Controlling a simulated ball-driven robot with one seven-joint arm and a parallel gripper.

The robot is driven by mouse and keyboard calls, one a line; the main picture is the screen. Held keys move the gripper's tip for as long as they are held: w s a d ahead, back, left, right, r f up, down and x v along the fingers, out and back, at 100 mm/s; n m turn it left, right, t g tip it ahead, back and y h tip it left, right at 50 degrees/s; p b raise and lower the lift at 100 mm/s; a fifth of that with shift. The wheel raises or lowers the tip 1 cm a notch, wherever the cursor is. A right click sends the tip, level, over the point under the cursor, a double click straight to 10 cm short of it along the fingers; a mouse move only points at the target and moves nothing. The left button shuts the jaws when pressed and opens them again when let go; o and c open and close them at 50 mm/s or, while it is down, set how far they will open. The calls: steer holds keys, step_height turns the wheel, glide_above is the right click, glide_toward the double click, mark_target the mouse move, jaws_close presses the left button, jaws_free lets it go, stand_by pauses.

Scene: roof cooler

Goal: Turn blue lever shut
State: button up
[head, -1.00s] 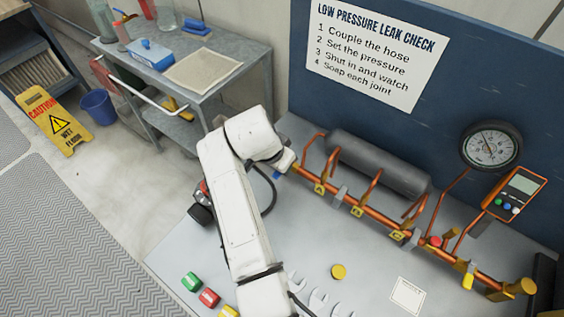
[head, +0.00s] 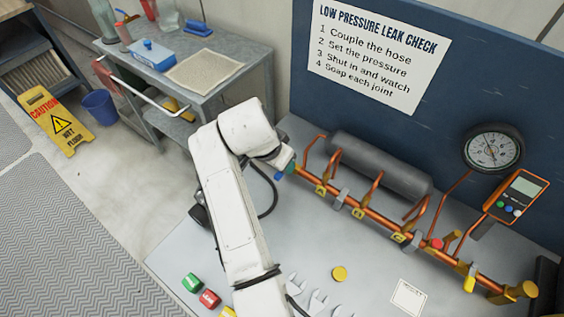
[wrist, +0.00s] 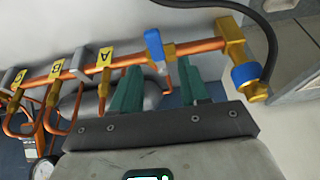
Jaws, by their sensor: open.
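The blue lever (wrist: 154,46) sits on the copper pipe (wrist: 190,47) in the wrist view, between tag A and the brass end fitting. It stands across the pipe's line. My gripper (wrist: 160,66) is open, with its green fingers pointing toward the pipe. The lever's lower end lies between the two fingertips in the picture; I cannot tell whether they touch it. In the head view, my gripper (head: 290,168) is at the left end of the pipe, mostly hidden by my wrist. A small blue part (head: 279,175) shows beside it.
A round blue cap (wrist: 245,74) and a black hose (wrist: 268,30) are at the brass end fitting. A grey cylinder (head: 380,163) lies behind the pipe. A gauge (head: 492,148) and handheld meter (head: 516,196) are at right. Wrenches and a yellow disc (head: 339,273) lie on the bench.

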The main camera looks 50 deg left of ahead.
steer(key=v, duration=0.7)
steer(key=shift+r, duration=0.4)
steer(key=shift+s+d+f, duration=0.1)
steer(key=shift+s, duration=0.1)
